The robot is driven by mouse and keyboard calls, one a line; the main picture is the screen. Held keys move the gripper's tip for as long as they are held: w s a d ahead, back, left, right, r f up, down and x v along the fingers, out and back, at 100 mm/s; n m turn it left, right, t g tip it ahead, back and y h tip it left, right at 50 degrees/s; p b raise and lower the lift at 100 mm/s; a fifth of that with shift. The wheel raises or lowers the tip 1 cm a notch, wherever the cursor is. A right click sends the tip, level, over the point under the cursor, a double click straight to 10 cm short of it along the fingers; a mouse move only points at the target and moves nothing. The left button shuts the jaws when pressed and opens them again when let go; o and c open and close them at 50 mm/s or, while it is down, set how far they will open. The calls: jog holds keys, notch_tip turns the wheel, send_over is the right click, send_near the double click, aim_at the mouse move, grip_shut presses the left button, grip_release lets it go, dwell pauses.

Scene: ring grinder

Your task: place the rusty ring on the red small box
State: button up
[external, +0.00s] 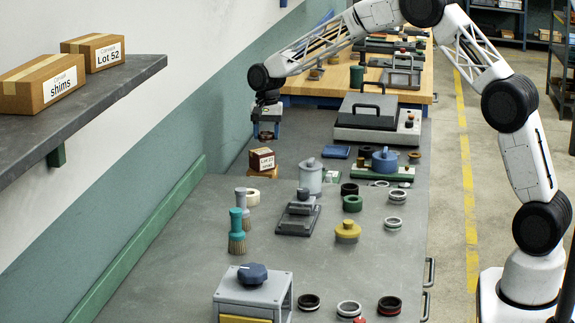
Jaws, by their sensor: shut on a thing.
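The red small box (262,160) is dark red with a white label and sits on the far left part of the grey bench, on top of a tan box. My gripper (267,135) points down just above the red box, with a small gap between them. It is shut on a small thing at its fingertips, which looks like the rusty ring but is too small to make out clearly. No other ring is clearly rusty in this view.
A grey canister (310,178), a white ring (253,197) and brushes (237,232) stand near the red box. Several rings, a yellow knob (347,231) and a grey lidded machine (378,120) are to the right. A shelf (90,95) juts out at left.

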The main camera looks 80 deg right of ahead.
aim_at(262, 151)
jog(key=shift+w+d, duration=0.2)
jog(key=shift+w, duration=0.25)
jog(key=shift+w+d, duration=0.2)
jog(key=shift+w, duration=0.25)
jog(key=shift+f, duration=0.15)
jog(key=shift+f, duration=1.65)
jog(key=shift+f, duration=0.15)
jog(key=o, duration=1)
jog(key=r, duration=0.4)
jog(key=d+r, duration=0.1)
jog(key=r, duration=0.7)
jog(key=shift+d+r, duration=0.1)
jog(key=shift+d, duration=0.1)
